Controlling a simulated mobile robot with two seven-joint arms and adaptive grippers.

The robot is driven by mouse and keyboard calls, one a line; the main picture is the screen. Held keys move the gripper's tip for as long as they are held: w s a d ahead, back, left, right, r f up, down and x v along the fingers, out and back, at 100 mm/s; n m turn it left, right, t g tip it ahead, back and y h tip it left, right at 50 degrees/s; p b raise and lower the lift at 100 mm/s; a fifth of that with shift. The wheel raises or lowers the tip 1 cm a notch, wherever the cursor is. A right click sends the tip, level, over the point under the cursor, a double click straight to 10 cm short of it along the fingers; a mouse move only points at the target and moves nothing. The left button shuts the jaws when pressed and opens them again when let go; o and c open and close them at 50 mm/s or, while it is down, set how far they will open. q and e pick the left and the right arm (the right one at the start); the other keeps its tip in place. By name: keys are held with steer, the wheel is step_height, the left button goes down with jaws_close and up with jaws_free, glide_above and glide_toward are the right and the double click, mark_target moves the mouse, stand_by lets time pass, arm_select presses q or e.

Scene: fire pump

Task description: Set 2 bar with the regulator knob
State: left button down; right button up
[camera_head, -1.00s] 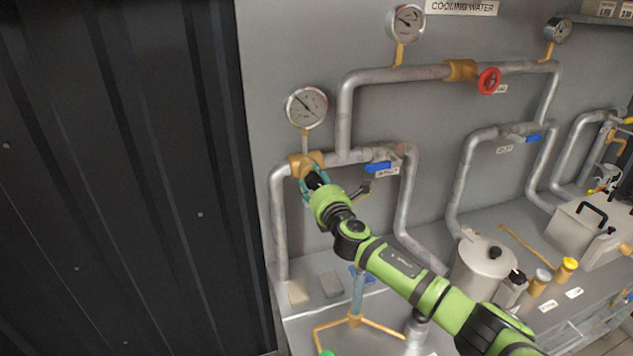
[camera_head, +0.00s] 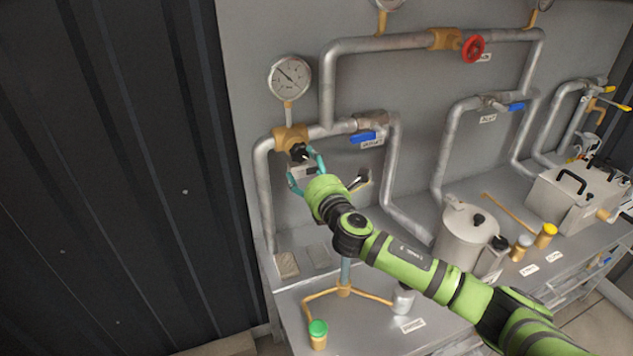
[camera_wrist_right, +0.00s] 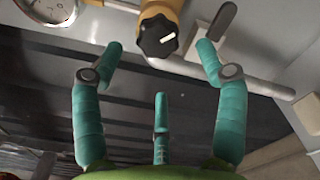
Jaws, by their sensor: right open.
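The regulator knob (camera_head: 299,152) is a small black knob on the brass regulator body (camera_head: 286,138) in the left pipe loop. In the right wrist view the black knob (camera_wrist_right: 158,36) shows a white mark and sits beyond the fingertips, between them. My right gripper (camera_head: 306,175) is open, with its teal fingers spread just below and in front of the knob, apart from it. The gauge (camera_head: 290,77) above the regulator has a dark needle pointing to the upper left; its numbers are too small to read. My left gripper is not in view.
A blue-handled valve (camera_head: 363,137) sits right of the regulator. A red handwheel (camera_head: 473,48) is on the upper pipe. A silver pot (camera_head: 466,232) and a green-capped fitting (camera_head: 318,334) stand on the bench below. A dark ribbed wall (camera_head: 110,180) fills the left.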

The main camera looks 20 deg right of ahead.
steer(key=s, duration=0.5)
steer(key=shift+s, duration=0.15)
steer(key=shift+f, duration=0.1)
